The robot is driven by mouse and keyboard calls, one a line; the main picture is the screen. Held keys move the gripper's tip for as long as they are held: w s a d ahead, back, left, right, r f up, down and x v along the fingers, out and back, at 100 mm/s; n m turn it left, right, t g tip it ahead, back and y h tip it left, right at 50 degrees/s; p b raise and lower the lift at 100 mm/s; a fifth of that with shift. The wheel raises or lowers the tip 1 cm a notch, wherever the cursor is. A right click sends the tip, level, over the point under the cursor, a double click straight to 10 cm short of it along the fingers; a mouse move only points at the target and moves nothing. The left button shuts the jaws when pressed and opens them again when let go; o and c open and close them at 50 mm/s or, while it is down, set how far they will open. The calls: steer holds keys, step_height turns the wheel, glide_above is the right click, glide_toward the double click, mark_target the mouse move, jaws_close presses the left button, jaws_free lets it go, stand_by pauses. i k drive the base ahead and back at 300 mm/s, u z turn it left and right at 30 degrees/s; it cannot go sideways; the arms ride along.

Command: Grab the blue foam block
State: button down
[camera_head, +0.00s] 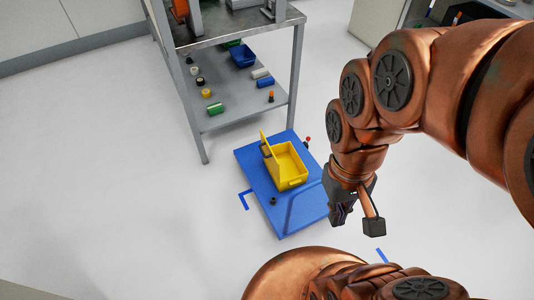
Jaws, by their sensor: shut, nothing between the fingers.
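My gripper (340,212), dark and pointing down, is shut and empty. In the picture it is just right of the blue block and apart from the yellow bin. It hides part of the block's right edge. The height of my gripper above the floor is hard to tell.
A grey metal shelf table (222,115) stands behind the block. Blue marks lie on the floor. The floor at left is clear.

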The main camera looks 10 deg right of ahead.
mark_target(269, 81)
steer(key=k, duration=1)
steer(key=z, duration=1.45)
steer(key=i, duration=5.4)
steer(key=u, duration=1.3)
